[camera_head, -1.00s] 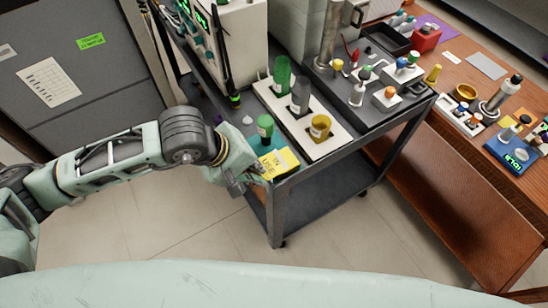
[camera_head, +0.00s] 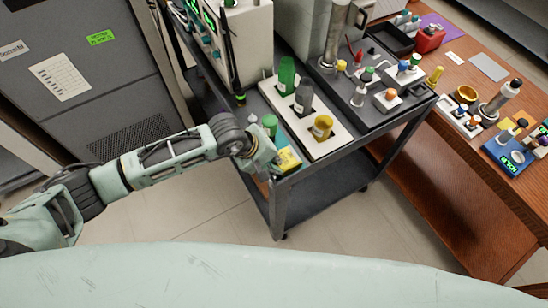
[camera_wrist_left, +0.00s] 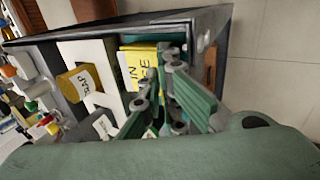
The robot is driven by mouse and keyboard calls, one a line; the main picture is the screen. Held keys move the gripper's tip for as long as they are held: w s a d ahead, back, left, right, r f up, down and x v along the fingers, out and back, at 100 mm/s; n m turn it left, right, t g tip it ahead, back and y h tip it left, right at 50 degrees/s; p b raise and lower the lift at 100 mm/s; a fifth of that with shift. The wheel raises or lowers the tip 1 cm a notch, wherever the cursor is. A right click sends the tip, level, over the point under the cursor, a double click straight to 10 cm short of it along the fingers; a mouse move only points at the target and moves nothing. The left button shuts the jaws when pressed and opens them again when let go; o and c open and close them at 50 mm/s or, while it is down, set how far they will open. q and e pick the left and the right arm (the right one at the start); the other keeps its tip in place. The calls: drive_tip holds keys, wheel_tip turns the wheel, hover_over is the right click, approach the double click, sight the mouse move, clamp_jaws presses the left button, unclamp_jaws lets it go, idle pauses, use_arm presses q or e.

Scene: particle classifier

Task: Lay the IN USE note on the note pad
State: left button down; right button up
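The yellow IN USE note (camera_head: 289,159) is at the near corner of the cart, over a teal pad (camera_head: 281,140) that shows beside it. My left gripper (camera_head: 276,168) is right at the note and hides part of it. In the left wrist view the note (camera_wrist_left: 138,68) shows its black lettering just beyond the fingertips, with a teal strip (camera_wrist_left: 152,45) along its edge. My left gripper's fingers (camera_wrist_left: 158,82) look spread apart there, with nothing clearly held. Whether the note lies flat on the pad is hard to tell. My right gripper is not in view.
A green-capped bottle (camera_head: 269,124) stands close to the note. A white rack (camera_head: 331,143) with green, grey and yellow cylinders is beside it. A black tray (camera_head: 355,85) with small bottles lies behind. Open floor (camera_head: 200,200) lies in front of the cart.

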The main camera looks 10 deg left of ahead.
use_arm(q)
drive_tip(key=c, duration=2.5)
unclamp_jaws()
drive_tip(key=shift+f, duration=0.15)
drive_tip(key=shift+o, duration=1.2)
drive_tip(key=shift+r, duration=0.25)
drive_tip(key=shift+a+r, duration=0.2)
drive_tip(key=b+v, duration=0.4)
drive_tip(key=v, duration=0.7)
drive_tip(key=shift+s+r, duration=0.15)
drive_tip(key=shift+r, duration=0.05)
